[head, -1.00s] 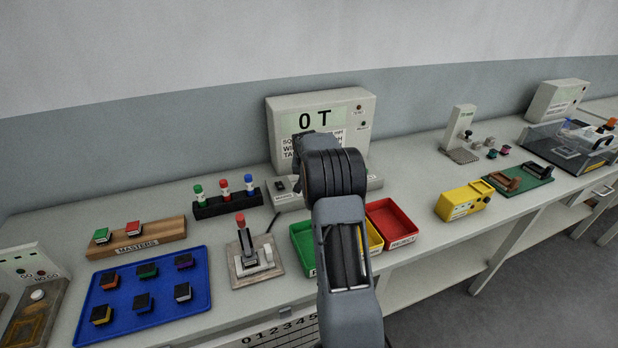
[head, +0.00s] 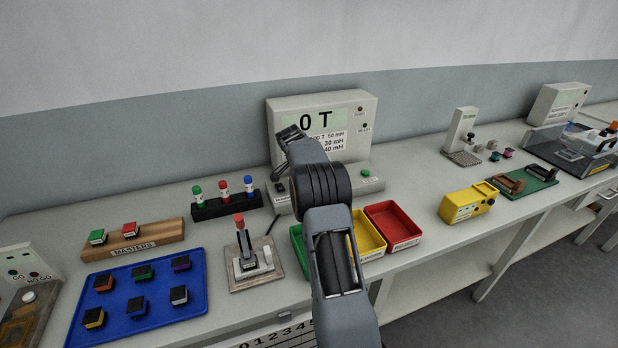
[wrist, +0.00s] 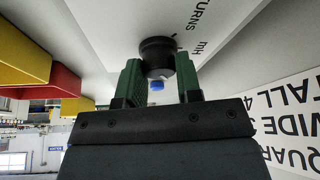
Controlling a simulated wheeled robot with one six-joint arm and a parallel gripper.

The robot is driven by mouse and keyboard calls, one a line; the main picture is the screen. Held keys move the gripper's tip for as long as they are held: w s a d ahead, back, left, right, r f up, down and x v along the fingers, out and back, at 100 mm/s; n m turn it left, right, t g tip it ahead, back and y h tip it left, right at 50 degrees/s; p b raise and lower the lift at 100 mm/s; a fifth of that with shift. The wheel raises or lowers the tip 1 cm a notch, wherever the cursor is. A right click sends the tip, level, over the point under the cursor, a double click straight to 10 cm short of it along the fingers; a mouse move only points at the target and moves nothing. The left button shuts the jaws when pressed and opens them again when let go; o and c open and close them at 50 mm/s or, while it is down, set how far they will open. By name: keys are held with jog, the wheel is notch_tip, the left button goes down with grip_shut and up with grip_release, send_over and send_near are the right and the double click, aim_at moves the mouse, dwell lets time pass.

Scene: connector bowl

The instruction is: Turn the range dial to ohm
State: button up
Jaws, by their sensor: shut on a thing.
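The range dial (wrist: 157,50) is a round black knob on a pale panel, with "TURNS" and "mH" printed beside it in the wrist view. My gripper (wrist: 158,66) has its two green fingers closed on either side of the dial. A small blue piece shows just below the dial between the fingers. The tester (head: 357,108) stands at the back of the bench in the head view, and its screen reads "0 T". There my arm covers the dial and the fingers, so the dial's pointing direction cannot be told.
Yellow (head: 368,236) and red (head: 393,226) trays stand right of my arm, with a green one partly hidden. A lever fixture (head: 268,271), blue tray (head: 163,312) and marker rack (head: 228,206) lie left. A yellow meter (head: 468,203) is further right.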

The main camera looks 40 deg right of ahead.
jog(key=shift+m, duration=0.4)
jog(key=o, duration=0.9)
jog(key=v, duration=1.3)
jog(key=shift+w+a+r, duration=0.1)
jog(key=shift+a+r, duration=0.05)
jog(key=shift+r, duration=0.2)
